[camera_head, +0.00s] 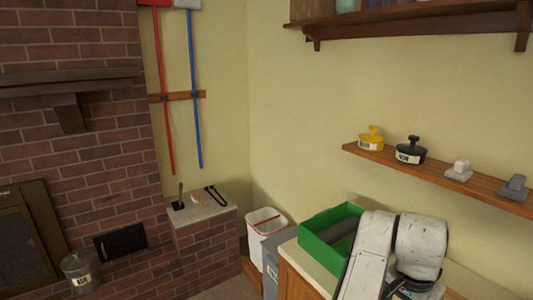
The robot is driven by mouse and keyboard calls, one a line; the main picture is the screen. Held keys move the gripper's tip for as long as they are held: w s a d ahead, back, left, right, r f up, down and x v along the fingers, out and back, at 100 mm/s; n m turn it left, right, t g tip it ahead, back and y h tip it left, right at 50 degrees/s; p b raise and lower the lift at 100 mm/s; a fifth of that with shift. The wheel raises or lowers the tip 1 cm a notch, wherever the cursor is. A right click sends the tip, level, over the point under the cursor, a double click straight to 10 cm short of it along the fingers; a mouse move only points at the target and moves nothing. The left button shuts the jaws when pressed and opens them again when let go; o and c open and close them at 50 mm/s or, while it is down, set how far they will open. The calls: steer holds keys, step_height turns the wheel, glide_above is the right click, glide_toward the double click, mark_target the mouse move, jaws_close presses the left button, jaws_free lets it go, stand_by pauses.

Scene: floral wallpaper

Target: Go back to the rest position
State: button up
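My white arm shows at the bottom right of the head view, folded in front of a wooden counter and partly covering a green box (318,243). My gripper is not visible, so its opening and anything in it cannot be seen. The task names no other object.
The green box sits on the counter (296,254). A wall shelf (440,179) above it holds yellow (371,139) and black (410,151) lidded pots. A white bin (264,231) stands between the counter and the brick ledge (203,221). A metal bucket (80,272) is at left.

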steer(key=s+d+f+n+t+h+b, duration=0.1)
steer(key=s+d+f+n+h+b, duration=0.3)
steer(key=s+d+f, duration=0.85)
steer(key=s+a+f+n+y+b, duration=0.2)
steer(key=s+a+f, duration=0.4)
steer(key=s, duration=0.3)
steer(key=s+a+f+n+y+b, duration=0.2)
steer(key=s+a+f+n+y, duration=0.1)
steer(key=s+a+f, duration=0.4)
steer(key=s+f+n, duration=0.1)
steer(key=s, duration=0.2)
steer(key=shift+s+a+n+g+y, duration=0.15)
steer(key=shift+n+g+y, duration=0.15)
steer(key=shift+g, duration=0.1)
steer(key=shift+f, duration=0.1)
